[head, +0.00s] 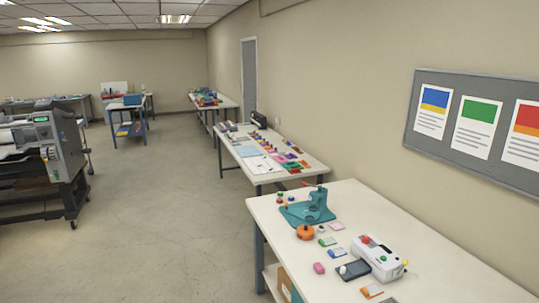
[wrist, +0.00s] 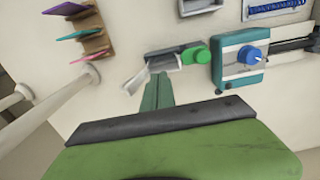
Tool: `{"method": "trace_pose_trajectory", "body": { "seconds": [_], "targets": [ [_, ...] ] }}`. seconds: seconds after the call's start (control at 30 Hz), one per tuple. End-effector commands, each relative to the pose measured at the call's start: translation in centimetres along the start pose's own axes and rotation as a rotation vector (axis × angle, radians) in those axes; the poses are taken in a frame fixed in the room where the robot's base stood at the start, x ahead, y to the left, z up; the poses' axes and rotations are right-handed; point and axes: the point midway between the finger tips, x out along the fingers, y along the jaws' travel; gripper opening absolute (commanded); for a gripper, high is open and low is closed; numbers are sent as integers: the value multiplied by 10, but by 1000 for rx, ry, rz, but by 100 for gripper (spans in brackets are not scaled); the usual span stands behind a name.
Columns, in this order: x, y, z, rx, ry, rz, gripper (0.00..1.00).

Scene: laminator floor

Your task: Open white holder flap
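In the wrist view, my gripper (wrist: 158,78) shows as two narrow teal fingers side by side with no visible gap, rising from a dark-edged green body. Just beyond the fingertips is a small grey and white holder (wrist: 165,62) with a green knob (wrist: 195,54) at its right end. A pale angled piece (wrist: 134,80), perhaps its flap, sticks out at its left, near the fingertips. I cannot tell whether the fingers touch it. In the head view, a white device (head: 378,258) with a red knob lies on the near table; my gripper is not visible there.
In the wrist view, a teal device (wrist: 240,62) with a blue knob is to the right, and a brown rack (wrist: 92,35) with coloured sheets is upper left. The head view shows the near table (head: 450,285), a machine (head: 50,150) at left, and open floor (head: 165,215).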

Motion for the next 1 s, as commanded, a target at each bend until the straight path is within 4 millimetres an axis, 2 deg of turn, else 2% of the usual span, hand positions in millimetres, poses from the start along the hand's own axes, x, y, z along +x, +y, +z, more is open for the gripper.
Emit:
{"method": "trace_pose_trajectory", "body": {
  "seconds": [0.27, 1.0],
  "targets": [
    [0, 2, 0, 0, 0, 0, 0],
    [2, 28, 0, -1, 0, 0, 0]
  ]
}}
